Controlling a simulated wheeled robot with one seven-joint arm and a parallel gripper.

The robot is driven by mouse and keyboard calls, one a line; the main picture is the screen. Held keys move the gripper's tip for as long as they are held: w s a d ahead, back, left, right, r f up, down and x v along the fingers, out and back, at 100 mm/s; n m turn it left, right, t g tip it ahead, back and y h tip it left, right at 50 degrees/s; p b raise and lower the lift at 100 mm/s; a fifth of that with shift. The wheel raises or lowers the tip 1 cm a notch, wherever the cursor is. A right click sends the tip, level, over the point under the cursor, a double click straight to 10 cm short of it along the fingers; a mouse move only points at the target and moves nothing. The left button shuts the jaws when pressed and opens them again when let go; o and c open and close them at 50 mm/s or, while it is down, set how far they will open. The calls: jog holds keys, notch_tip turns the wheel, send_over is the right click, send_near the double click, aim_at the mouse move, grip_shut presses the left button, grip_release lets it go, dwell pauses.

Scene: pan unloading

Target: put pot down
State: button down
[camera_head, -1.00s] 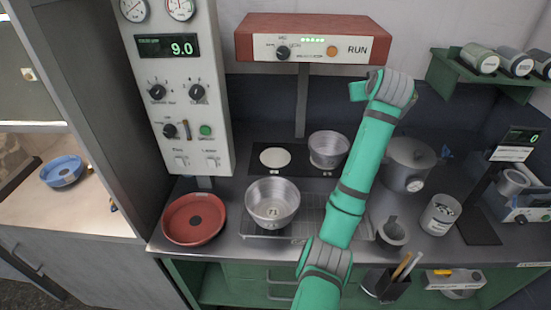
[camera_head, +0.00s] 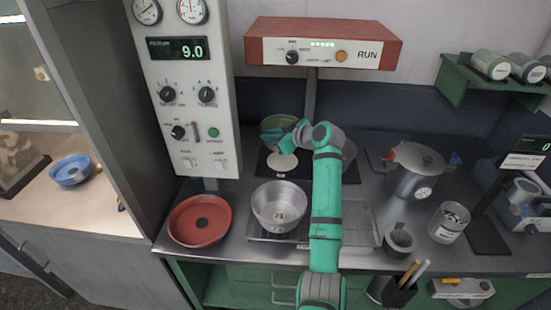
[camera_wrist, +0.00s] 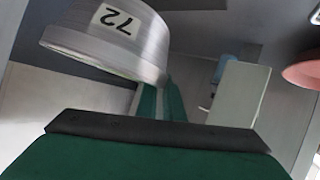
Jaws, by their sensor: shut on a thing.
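A metal pot with a "72" label, upside down in the picture, fills the upper left of the wrist view (camera_wrist: 105,35). Whether the pot touches the plate cannot be told.
Another metal pot (camera_head: 349,152) stands at right on the plate, mostly hidden by my arm. A labelled metal pan (camera_head: 279,210) sits on a wire rack (camera_head: 357,225). A red dish (camera_head: 199,221) is left, a lidded pot (camera_head: 413,175) right. The red box (camera_head: 320,43) overhangs.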

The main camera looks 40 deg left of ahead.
notch_tip(320, 180, down, 8)
jog(key=shift+f, duration=0.25)
jog(key=c, duration=1.9)
grip_release()
jog(key=shift+o, duration=0.2)
jog(key=shift+d, duration=0.1)
jog(key=v, duration=1.2)
